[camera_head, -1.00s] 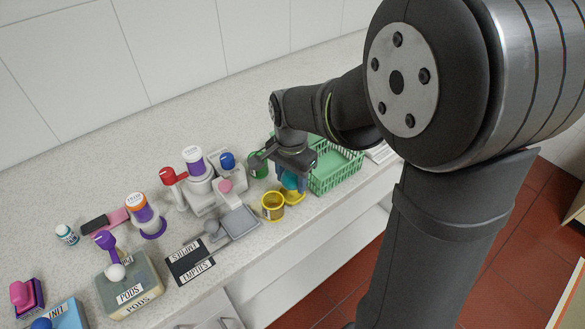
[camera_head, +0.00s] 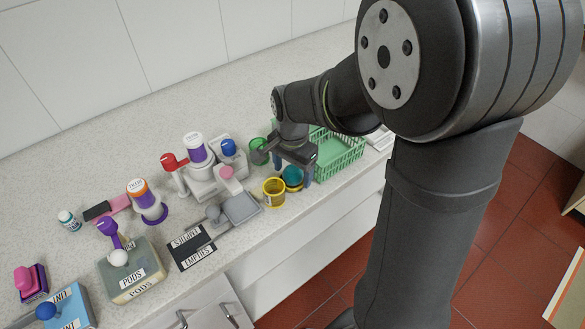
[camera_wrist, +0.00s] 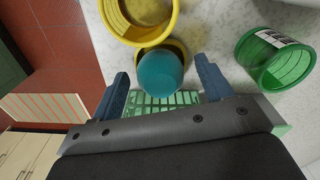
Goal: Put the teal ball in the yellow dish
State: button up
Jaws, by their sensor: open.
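The teal ball (camera_head: 292,174) sits in the small yellow dish (camera_head: 293,188) near the counter's front edge. In the wrist view the ball (camera_wrist: 160,73) covers much of the dish (camera_wrist: 177,48), whose rim shows behind it. My gripper (camera_head: 294,173) is open around the ball's sides. In the wrist view the blue fingers of my gripper (camera_wrist: 163,72) stand wide apart, with a gap visible between each finger and the ball. The ball's underside and its contact with the dish are hidden.
A yellow cup (camera_head: 273,193) stands against or very close to the dish on its left. A green cup (camera_head: 258,151) is behind, and a green basket (camera_head: 337,152) is to the right. A grey stand with a tray (camera_head: 240,207), a pods box (camera_head: 132,270) and several bottles fill the left.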

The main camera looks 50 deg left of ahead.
jog(key=shift+r, duration=0.1)
notch_tip(320, 180, up, 17)
dwell(0.4)
jog(key=shift+r, duration=0.1)
notch_tip(320, 180, down, 18)
jog(key=shift+r, duration=1)
jog(key=shift+f, duration=0.1)
